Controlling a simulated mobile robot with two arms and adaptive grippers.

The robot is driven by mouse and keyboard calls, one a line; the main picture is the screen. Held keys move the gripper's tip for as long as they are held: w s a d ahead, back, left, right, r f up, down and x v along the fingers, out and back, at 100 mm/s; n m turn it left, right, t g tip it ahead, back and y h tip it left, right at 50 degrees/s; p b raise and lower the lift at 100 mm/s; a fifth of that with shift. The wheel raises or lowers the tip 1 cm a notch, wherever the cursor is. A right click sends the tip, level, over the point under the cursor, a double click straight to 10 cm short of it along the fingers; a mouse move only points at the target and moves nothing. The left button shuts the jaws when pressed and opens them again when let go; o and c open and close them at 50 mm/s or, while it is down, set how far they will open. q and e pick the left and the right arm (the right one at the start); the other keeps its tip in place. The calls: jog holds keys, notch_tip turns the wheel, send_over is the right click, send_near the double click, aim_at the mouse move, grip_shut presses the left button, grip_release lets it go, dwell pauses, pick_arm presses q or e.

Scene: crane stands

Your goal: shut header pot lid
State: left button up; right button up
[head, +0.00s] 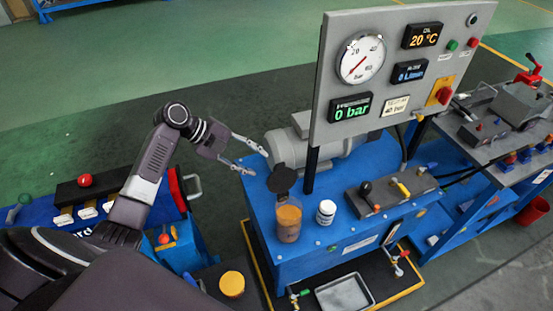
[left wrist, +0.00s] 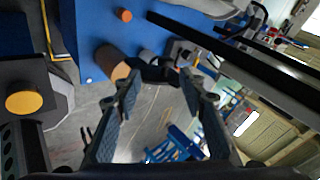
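The header pot (head: 289,224) is a clear-walled cylinder with amber-brown contents, at the front left corner of the blue bench. Its dark round lid (head: 282,180) stands raised at the back of the rim, so the pot is open. My left gripper (head: 259,163) is open and empty, just left of and behind the lid, its fingers pointing towards it with a small gap. In the left wrist view the open fingers (left wrist: 158,76) show, with a dark shape between their tips that I cannot surely name. My right gripper is not in view.
A white bottle (head: 326,212) stands right of the pot. The grey gauge panel (head: 392,70) rises behind on a dark post (head: 311,168), close to the lid. A grey motor (head: 318,143) lies behind. A metal tray (head: 345,291) sits low in front.

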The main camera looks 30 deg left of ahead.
aim_at(280, 175)
pick_arm(q)
jog(key=p+x, duration=0.2)
jog(key=x, duration=0.5)
jog(key=shift+w, duration=0.45)
jog(key=shift+d+r, duration=0.1)
jog(key=shift+r, duration=0.05)
grip_shut()
